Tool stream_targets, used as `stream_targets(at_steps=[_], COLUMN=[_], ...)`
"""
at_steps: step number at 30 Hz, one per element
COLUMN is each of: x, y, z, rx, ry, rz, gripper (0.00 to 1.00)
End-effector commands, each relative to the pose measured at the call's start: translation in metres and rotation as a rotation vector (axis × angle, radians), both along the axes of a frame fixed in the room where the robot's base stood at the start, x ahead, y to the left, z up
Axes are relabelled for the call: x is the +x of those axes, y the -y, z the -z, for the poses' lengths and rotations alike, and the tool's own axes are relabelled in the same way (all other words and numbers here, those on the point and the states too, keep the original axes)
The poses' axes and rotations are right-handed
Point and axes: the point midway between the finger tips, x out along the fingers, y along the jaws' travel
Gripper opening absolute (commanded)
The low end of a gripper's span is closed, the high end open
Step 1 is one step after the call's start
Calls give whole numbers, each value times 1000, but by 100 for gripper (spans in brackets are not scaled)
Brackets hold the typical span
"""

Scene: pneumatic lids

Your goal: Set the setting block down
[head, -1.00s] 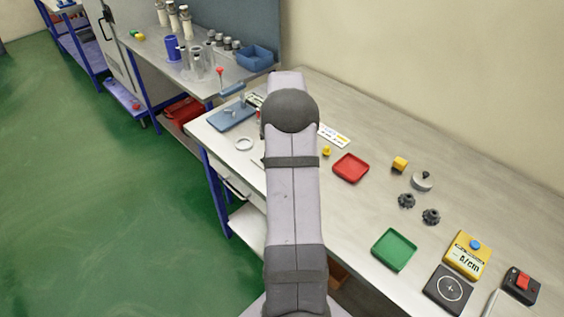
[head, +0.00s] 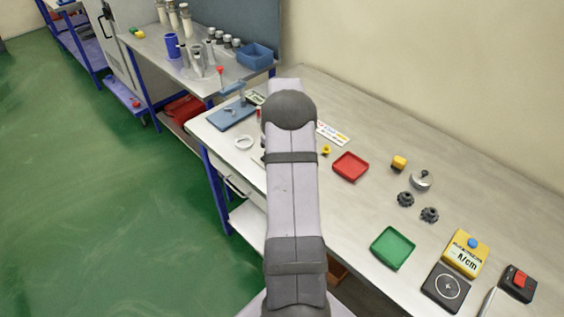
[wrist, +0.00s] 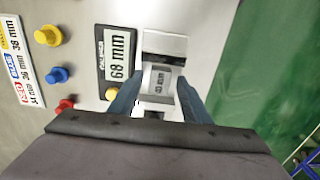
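I cannot tell whether the block touches that piece or the bench. In the head view my own arm hides the gripper and the block.
Green floor lies beyond the bench edge.

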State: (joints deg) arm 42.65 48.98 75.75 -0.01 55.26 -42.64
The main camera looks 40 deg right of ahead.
Motion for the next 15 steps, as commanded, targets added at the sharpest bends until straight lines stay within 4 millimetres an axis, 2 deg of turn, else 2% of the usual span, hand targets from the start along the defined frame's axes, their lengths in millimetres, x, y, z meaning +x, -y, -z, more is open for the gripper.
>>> stream_targets(at_steps=[8,15], x=[0,1], y=[0,1], z=[-7,-38], rx=[-1,-4], ry=[1,4], rz=[0,0], gripper=[43,43])
